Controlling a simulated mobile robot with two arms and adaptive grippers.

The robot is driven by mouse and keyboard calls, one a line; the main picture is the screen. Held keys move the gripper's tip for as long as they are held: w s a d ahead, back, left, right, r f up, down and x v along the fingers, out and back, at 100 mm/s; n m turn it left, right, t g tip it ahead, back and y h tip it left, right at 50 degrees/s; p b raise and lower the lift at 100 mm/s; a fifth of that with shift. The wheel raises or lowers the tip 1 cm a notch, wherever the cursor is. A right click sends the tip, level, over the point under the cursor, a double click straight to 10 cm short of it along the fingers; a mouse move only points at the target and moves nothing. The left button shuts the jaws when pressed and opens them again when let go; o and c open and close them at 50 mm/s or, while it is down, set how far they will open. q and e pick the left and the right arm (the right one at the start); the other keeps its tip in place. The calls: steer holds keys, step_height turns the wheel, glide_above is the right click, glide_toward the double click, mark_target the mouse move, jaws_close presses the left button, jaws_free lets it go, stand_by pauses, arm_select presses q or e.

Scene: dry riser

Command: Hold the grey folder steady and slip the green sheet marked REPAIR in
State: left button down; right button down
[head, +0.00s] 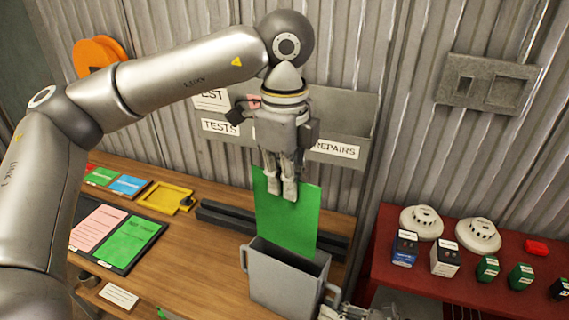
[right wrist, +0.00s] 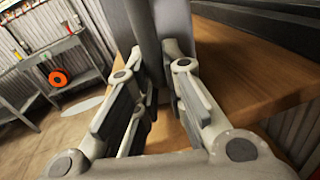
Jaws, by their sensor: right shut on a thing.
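The grey folder (head: 285,280) stands upright on the wooden bench with its mouth open at the top and a handle on each side. A green sheet (head: 300,215) hangs upright over the mouth, its lower edge at the opening; how far inside is hard to tell. No marking is readable on it. My left gripper (head: 283,192) is shut on the sheet's upper part. My right gripper (head: 345,312) is at the folder's lower right, by the right handle, mostly cut off. In the right wrist view its fingers (right wrist: 158,75) close on a grey upright part of the folder (right wrist: 145,30).
A dark tray (head: 160,228) with pink and green sheets lies at left. A yellow holder (head: 165,197) and dark rail (head: 225,218) are behind. A wall rack (head: 345,115) has TESTS and REPAIRS labels. A red table (head: 400,275) at right holds detectors and small boxes.

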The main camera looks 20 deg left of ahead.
mark_target(285, 231)
arm_select(q)
steer(key=shift+f, duration=6.15)
arm_select(e)
steer(key=shift+s+d+f, duration=0.1)
steer(key=shift+s+f, duration=0.05)
steer(key=shift+f, duration=0.15)
arm_select(q)
steer(key=c, duration=1.6)
jaws_free()
steer(key=shift+o, duration=0.2)
steer(key=shift+r, duration=0.1)
step_height(285, 231, up, 12)
steer(key=shift+s, duration=0.1)
